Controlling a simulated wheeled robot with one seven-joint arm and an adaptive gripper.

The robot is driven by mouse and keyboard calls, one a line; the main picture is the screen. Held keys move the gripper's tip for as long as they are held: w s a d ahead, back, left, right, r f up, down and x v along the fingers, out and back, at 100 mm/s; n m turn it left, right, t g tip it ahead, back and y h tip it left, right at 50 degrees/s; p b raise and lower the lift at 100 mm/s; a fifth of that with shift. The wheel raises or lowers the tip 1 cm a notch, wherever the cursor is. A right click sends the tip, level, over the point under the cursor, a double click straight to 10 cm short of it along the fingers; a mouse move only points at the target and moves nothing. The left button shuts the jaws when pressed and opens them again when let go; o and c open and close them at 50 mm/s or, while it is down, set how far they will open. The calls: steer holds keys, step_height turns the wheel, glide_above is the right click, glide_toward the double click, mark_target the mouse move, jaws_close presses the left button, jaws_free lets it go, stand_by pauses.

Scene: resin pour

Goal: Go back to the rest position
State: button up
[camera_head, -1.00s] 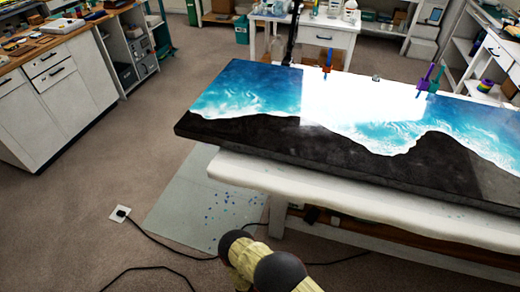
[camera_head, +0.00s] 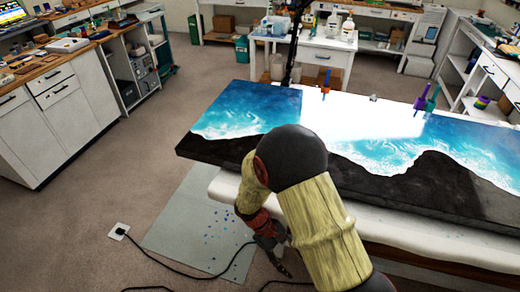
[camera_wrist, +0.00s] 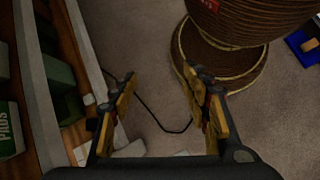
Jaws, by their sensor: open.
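My gripper (camera_head: 278,258) is low beside the front edge of the resin table, over the floor. In the wrist view my gripper (camera_wrist: 165,105) has its two fingers wide apart, with nothing between them but floor and a dark cable. My arm is folded in front of the table in the head view and hides part of the resin slab (camera_head: 420,190). The slab is blue and white with a dark front part, and a bright glare lies on its middle.
A dark cable (camera_head: 180,270) runs over the floor from a white socket (camera_head: 118,231).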

steer(key=s+d+r+m+t+y+p, duration=0.1)
steer(key=s+d+r+m+t+y, duration=0.1)
steer(key=r, duration=1.1)
steer(key=s+d+r+m+t+y+p, duration=0.1)
steer(key=s+d+r+m+t+y, duration=0.1)
steer(key=r, duration=1.1)
steer(key=s+d+r+m+t+y+p, duration=0.1)
steer(key=s+d+r+m+t, duration=0.3)
steer(key=r, duration=0.9)
steer(key=shift+s+d+r+m+t+y, duration=0.15)
steer(key=shift+s+r+m+t+y, duration=0.3)
steer(key=shift+s+t+y, duration=0.45)
steer(key=shift+s+f, duration=0.1)
